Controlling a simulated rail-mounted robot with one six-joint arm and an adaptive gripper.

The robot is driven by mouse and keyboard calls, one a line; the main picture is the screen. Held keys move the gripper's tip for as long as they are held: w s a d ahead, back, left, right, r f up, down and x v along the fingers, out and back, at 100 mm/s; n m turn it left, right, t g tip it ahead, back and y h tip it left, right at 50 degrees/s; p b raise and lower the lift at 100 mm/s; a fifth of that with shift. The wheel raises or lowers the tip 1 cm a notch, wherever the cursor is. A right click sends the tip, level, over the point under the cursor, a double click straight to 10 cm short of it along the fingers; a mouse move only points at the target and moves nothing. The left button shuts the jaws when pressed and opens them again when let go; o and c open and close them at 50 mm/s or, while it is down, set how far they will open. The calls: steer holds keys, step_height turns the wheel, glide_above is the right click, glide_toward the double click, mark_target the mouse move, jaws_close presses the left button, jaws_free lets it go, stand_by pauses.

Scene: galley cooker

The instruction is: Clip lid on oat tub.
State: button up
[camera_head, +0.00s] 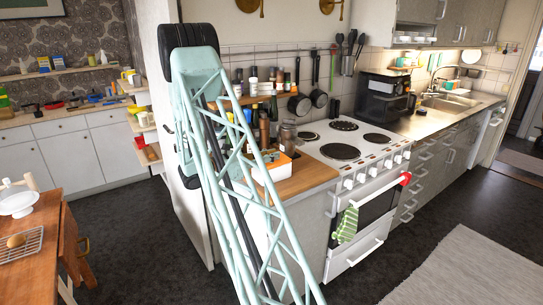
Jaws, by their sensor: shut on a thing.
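My mint lattice arm (235,170) crosses the middle of the view and hides part of the wooden counter. I cannot make out my gripper's fingers or what is between them. A white container with an orange part (274,166) sits on the wooden counter left of the cooker, partly behind the arm. It may be the oat tub, but it is too small to be sure. I cannot pick out a separate lid. A clear jar with a dark top (288,137) stands just behind this container.
The white cooker (349,148) with dark hotplates stands right of the wooden counter (306,177). Dark floor lies in front.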

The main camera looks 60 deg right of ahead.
steer(key=shift+f, duration=0.5)
steer(key=o, duration=0.9)
steer(key=o, duration=0.6)
steer(key=shift+w+a, duration=0.1)
steer(key=shift+a, duration=0.1)
steer(key=v, duration=0.9)
steer(key=shift+a+p, duration=0.25)
steer(key=shift+p, duration=0.2)
steer(key=shift+w, duration=0.15)
steer(key=shift+a, duration=0.15)
stand_by(0.7)
